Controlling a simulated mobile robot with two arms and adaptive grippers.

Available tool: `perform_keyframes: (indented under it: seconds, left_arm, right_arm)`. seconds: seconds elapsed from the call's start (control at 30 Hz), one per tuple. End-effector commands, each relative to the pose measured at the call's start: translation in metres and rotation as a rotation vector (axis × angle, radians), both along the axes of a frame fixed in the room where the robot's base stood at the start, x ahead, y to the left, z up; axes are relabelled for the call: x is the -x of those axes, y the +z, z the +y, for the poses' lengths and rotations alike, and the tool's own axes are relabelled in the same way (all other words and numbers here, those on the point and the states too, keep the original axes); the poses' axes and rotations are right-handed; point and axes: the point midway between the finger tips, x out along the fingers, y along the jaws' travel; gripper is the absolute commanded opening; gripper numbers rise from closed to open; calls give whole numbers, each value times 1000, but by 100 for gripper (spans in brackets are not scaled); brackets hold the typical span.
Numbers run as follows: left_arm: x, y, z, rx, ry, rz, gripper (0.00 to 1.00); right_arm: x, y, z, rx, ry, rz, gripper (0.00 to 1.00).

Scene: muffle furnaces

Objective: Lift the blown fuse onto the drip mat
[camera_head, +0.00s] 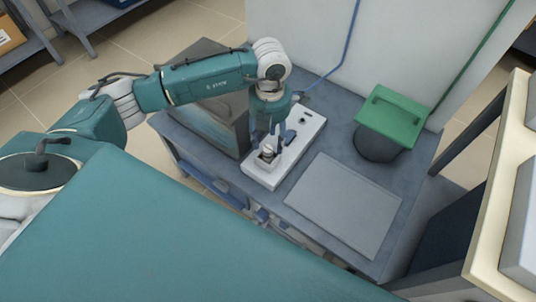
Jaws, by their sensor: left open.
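My left gripper (266,143) points down over a white fuse block (264,176) on the grey-blue bench. It is open, with its fingers around or just above a small pale cylinder (267,153) standing at the near end of the block. This cylinder looks like the fuse; I cannot tell whether the fingers touch it. The block has another round dark fitting farther along. A flat grey mat (345,205), likely the drip mat, lies bare to the right of the block. My right gripper is not in view.
A dark round object with a green cover (392,118) stands at the back right of the bench (330,135). A dark box-shaped unit (222,122) stands close left of the block. A cream shelf edge (492,200) rises at the right. A blue cable runs up the wall behind.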

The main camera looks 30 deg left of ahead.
Motion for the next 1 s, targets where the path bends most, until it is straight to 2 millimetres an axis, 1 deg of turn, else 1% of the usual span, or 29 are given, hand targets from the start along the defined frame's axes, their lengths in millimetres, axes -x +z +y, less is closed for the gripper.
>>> perform_keyframes:
  seconds: [0.17, 0.3, 0.4, 0.5, 0.63, 0.77, 0.8, 0.87, 0.9, 1.0]
  left_arm:
    - [4, -17, 2, 0, 0, 2, 48]
    - [7, -40, 3, 0, 1, 2, 48]
    - [7, -50, 2, 2, 1, 1, 48]
    - [6, -52, 3, 1, 0, 0, 48]
    - [6, -52, 2, 2, 0, 0, 48]
    - [6, -51, 2, 2, 0, 0, 22]
    - [6, -51, 2, 2, 0, 0, 14]
    - [6, -51, 2, 2, 0, 0, 2]
    - [6, -51, 2, 2, 0, 0, 0]
    - [6, -51, 2, 2, 0, 0, 0]
  right_arm:
    - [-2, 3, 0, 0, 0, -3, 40]
    - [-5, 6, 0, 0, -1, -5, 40]
    - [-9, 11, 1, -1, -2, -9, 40]
    - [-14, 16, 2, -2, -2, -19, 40]
    - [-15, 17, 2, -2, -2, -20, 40]
    - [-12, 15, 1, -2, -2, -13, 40]
    - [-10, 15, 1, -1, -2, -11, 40]
    - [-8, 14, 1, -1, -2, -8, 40]
    - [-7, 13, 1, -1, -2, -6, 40]
    - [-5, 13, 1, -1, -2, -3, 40]
